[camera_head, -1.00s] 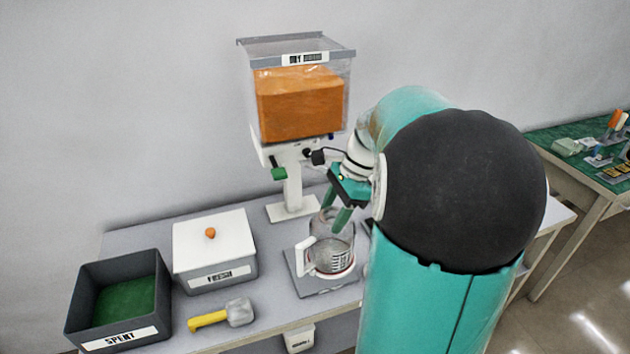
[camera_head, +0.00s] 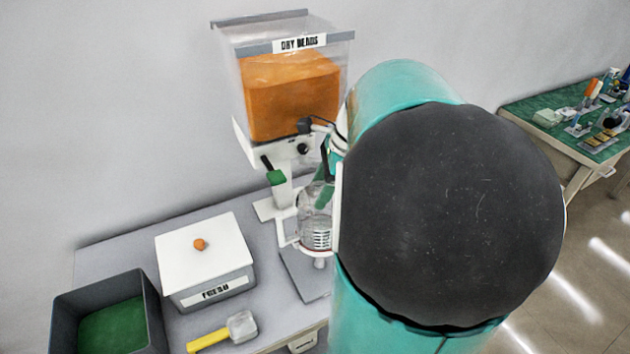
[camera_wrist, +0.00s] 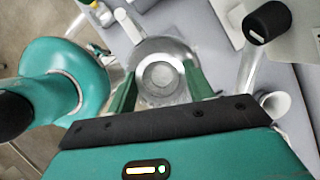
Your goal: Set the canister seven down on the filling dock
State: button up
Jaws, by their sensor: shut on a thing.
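A clear canister (camera_head: 314,236) with a white handle and a printed label is held upright by my gripper (camera_wrist: 161,88). The label's number is too small to read. In the wrist view I look down into the open canister (camera_wrist: 160,62), with a green finger on each side of it. In the head view my arm hides its right side. It hangs over the back part of a grey plate (camera_head: 304,277) on the bench, in front of the bead dispenser (camera_head: 292,95). I cannot tell for sure whether this plate is the filling dock.
Another bench (camera_head: 560,145) is at the far right.

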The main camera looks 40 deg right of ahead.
jog(key=shift+s+r, duration=0.1)
jog(key=shift+s, duration=0.05)
dwell(0.3)
notch_tip(320, 180, down, 2)
jog(key=shift+f, duration=3.95)
jog(key=o, duration=1.5)
jog(key=shift+c, duration=0.2)
